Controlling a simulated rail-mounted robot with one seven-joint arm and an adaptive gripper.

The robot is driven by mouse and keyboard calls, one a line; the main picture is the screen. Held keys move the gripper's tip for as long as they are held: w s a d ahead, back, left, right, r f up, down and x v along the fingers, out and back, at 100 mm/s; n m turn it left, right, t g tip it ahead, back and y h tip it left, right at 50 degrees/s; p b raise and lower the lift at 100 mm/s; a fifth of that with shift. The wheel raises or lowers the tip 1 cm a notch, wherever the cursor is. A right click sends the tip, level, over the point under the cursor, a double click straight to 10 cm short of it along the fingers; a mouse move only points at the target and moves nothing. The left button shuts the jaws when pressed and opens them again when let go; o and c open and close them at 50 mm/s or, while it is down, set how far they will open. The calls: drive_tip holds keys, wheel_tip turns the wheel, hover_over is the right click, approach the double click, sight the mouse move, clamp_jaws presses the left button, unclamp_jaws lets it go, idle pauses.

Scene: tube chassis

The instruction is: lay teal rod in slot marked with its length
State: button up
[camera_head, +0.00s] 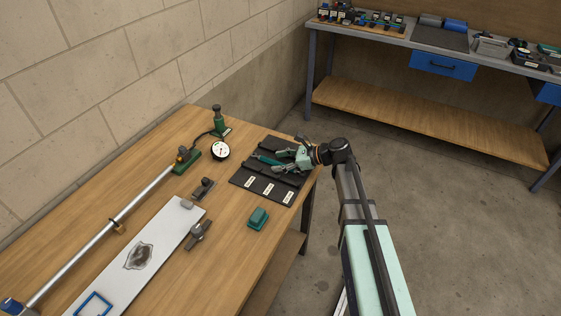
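The dark slotted tray (239,179) lies near the right edge of the wooden table, with several white labels along its front side; their numbers are too small to read. The teal rod (265,159) shows at the tray's back part, its left end visible and its right end near my gripper. My gripper (277,161) is low over the tray's right side. Its two fingers look spread apart, with the rod's right end near the gap between them. I cannot tell whether the rod touches the tray or a finger.
A teal block (258,218) sits in front of the tray. A dial gauge (220,150), a green stand (217,124), dark clamps (200,232), a white plate (112,276) and a long metal tube (100,238) occupy the table's left. A workbench (440,46) stands behind.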

drive_tip(key=shift+r, duration=0.1)
drive_tip(key=shift+r, duration=0.35)
drive_tip(key=shift+s+d+r, duration=0.1)
drive_tip(key=shift+d+r, duration=0.15)
drive_tip(key=shift+d, duration=0.05)
drive_tip(key=b+v, duration=0.1)
drive_tip(key=v, duration=0.9)
drive_tip(key=shift+r+b, duration=0.1)
drive_tip(key=shift+b, duration=0.3)
drive_tip(key=shift+s+d+r, duration=0.1)
drive_tip(key=shift+d+r, duration=0.15)
drive_tip(key=shift+d, duration=0.3)
drive_tip(key=shift+c, duration=0.8)
